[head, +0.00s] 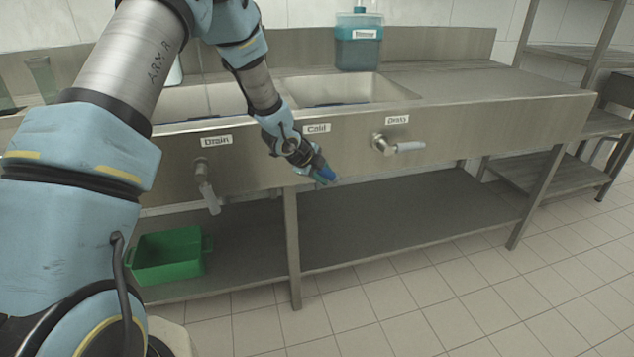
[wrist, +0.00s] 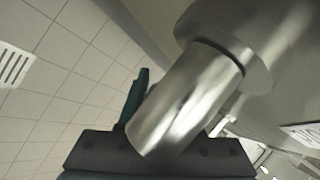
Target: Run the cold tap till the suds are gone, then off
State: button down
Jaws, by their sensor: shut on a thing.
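My gripper (head: 325,175) is at the front panel of the sink, below the label "Cold" (head: 317,128), shut on the cold tap's handle. The arm hides the cold tap in the head view. In the wrist view the cold tap's metal lever (wrist: 185,100) comes out of a round collar and slants down across the gripper; one teal finger shows beside it. Two basins (head: 345,90) are set in the counter. Their floors are mostly hidden, so I cannot tell about suds or running water.
A lever below the label "Drain" (head: 207,190) hangs down at the left. Another lever (head: 400,147) points right, its label hard to read. A green crate (head: 168,257) stands on the lower shelf. A teal container (head: 358,42) stands behind the basins. The tiled floor in front is clear.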

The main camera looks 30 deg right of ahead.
jog(key=h+b, duration=0.1)
jog(key=d+r+h+b, duration=0.1)
jog(key=r+n+h+b, duration=0.1)
jog(key=h, duration=0.1)
jog(key=shift+s+d+b, duration=0.15)
jog(key=shift+d+b, duration=0.1)
jog(key=shift+b, duration=0.15)
jog(key=shift+d+r+n+h+b, duration=0.15)
jog(key=shift+r+n+h+b, duration=0.1)
jog(key=shift+r+h+b, duration=0.6)
jog(key=shift+d+r+n+h+b, duration=0.15)
jog(key=shift+r+n+h+b, duration=0.1)
jog(key=shift+r+h+b, duration=0.6)
jog(key=shift+f, duration=0.2)
jog(key=c, duration=0.9)
grip_release()
jog(key=v, duration=1)
jog(key=shift+s+a+r+b, duration=0.15)
jog(key=shift+a+r+b, duration=0.05)
jog(key=shift+a+b, duration=0.15)
